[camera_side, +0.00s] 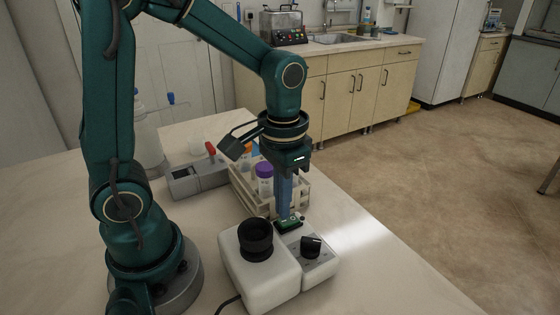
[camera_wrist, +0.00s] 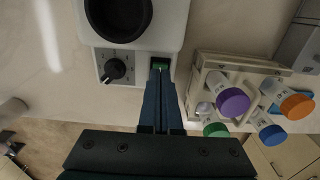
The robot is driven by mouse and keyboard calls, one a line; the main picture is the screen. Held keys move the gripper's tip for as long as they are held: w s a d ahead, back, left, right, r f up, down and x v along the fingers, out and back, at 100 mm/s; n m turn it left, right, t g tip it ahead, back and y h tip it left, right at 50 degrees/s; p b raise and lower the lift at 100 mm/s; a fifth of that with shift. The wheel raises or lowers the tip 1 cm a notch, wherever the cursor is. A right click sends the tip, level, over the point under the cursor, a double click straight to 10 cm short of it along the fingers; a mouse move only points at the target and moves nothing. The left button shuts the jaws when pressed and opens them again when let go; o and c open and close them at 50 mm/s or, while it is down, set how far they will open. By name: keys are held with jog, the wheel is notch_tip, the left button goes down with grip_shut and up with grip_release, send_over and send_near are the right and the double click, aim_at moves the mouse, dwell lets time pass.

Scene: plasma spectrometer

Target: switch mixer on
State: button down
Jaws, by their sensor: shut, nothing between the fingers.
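The mixer (camera_side: 262,275) is a white box with a black round cup (camera_side: 256,238) on top and a black dial (camera_side: 311,246) on its front panel. It also shows at the top of the wrist view (camera_wrist: 172,22), with the dial (camera_wrist: 115,69) left of a switch in a dark frame. The switch (camera_wrist: 160,63) shows green. My gripper (camera_side: 285,213) is shut and empty, pointing down, with its fingertips right at the switch. In the wrist view the fingertips (camera_wrist: 160,76) cover the near part of the switch. I cannot tell whether they touch it.
A tube rack (camera_side: 302,192) with several capped tubes, one purple-capped (camera_side: 264,170), stands close behind my gripper. A grey device (camera_side: 187,184) with a red-tipped lever (camera_side: 211,149) and a white bottle (camera_side: 146,140) stand further left. The table right of the mixer is clear.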

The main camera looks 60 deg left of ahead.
aim_at(283, 222)
jog(key=shift+f, duration=1)
dwell(0.5)
jog(key=shift+r, duration=3.55)
jog(key=s+r+t, duration=0.2)
jog(key=s+t, duration=0.3)
jog(key=s, duration=0.1)
jog(key=shift+d+t, duration=0.25)
jog(key=shift+t, duration=0.05)
